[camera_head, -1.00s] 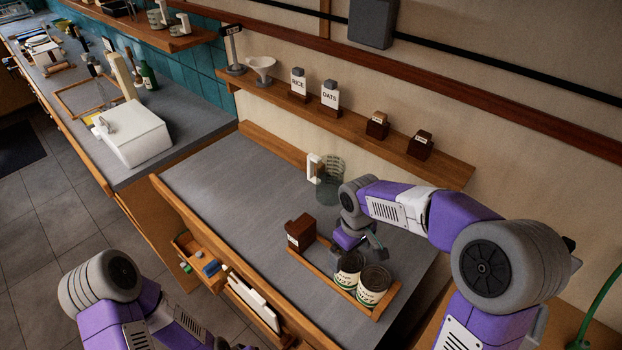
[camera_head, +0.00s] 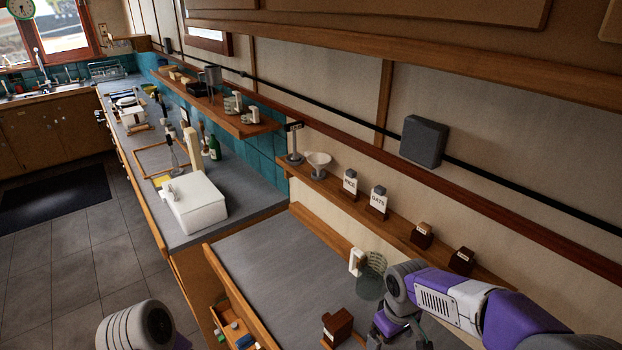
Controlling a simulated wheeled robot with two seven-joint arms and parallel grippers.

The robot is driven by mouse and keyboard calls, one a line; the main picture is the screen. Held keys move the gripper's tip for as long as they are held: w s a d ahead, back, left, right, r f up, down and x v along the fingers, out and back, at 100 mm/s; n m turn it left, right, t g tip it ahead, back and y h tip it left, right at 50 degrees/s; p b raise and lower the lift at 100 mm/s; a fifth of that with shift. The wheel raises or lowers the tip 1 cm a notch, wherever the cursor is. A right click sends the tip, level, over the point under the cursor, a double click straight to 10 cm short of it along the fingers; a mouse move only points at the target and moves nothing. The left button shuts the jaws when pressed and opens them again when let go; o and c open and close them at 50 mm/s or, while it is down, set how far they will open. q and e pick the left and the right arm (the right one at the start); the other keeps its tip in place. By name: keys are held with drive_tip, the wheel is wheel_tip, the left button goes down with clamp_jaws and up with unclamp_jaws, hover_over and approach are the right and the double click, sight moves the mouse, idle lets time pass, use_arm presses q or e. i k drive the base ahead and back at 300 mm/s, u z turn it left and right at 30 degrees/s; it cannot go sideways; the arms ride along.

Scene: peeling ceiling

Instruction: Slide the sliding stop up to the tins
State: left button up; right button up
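A dark brown stepped block (camera_head: 337,326) with a small pale label, apparently the sliding stop, shows at the bottom edge of the head view. Its lower part and the tray around it are cut off. The tins are below the frame and not seen now. My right gripper (camera_head: 399,338) hangs just right of the block, apart from it in the picture. Its fingertips are largely cut off by the bottom edge, so its opening is not clear. My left arm shows only a grey joint at the bottom left; its gripper is out of view.
A glass jug with a white handle (camera_head: 369,275) stands on the grey counter (camera_head: 290,268) behind the block, close to my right arm. A wall shelf (camera_head: 400,222) holds jars and small brown boxes. A white box (camera_head: 196,205) stands on the left counter.

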sight(338, 327)
drive_tip(key=k, duration=1)
